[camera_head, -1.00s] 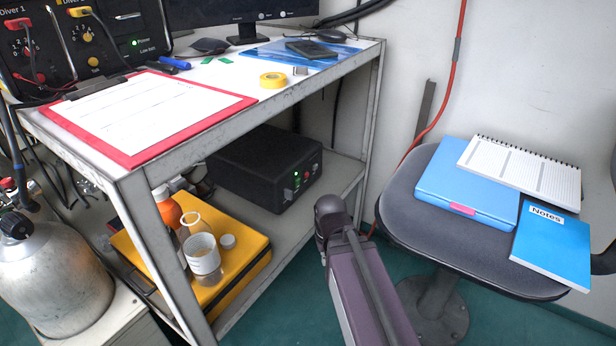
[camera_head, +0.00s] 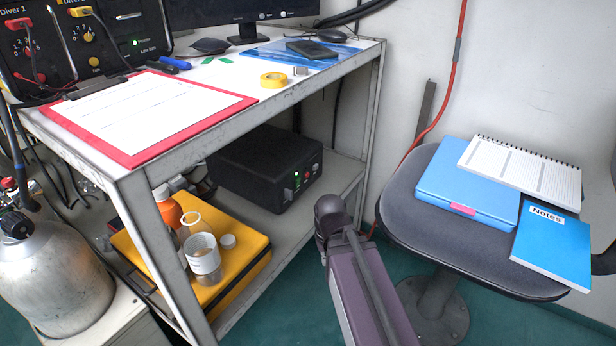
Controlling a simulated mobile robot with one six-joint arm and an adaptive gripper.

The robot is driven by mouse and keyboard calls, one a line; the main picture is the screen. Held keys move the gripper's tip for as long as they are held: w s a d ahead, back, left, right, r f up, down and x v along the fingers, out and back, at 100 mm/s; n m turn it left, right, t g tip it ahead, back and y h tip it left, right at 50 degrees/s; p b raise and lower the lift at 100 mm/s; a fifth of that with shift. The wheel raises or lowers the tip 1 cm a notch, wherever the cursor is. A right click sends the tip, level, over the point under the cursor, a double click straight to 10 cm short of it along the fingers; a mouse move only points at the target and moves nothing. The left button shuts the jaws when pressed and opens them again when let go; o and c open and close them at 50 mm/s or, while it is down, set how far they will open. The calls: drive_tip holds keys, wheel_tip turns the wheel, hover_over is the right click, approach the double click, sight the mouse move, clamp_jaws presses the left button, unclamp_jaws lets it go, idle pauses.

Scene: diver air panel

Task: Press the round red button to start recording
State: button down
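A black box (camera_head: 258,167) sits on the lower shelf under the table. Its front face has a small green light, a switch and a small round red button (camera_head: 315,169) near the right end. My arm reaches up from the bottom of the view, in front of and to the right of the box. Its dark end joint stands just right of the box, apart from it in the picture. My gripper's fingers do not show, so their state is hidden. The red button is in clear view.
The shelf's metal legs and upper tabletop edge (camera_head: 255,113) frame the box. A yellow case (camera_head: 256,262) with bottles and cups stands front left. A grey chair (camera_head: 393,190) with a blue folder and notebooks is at right. A red hose hangs on the wall.

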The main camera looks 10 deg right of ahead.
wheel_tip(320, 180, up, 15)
drive_tip(key=p, duration=1.4)
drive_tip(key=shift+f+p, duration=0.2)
drive_tip(key=shift+p, duration=0.1)
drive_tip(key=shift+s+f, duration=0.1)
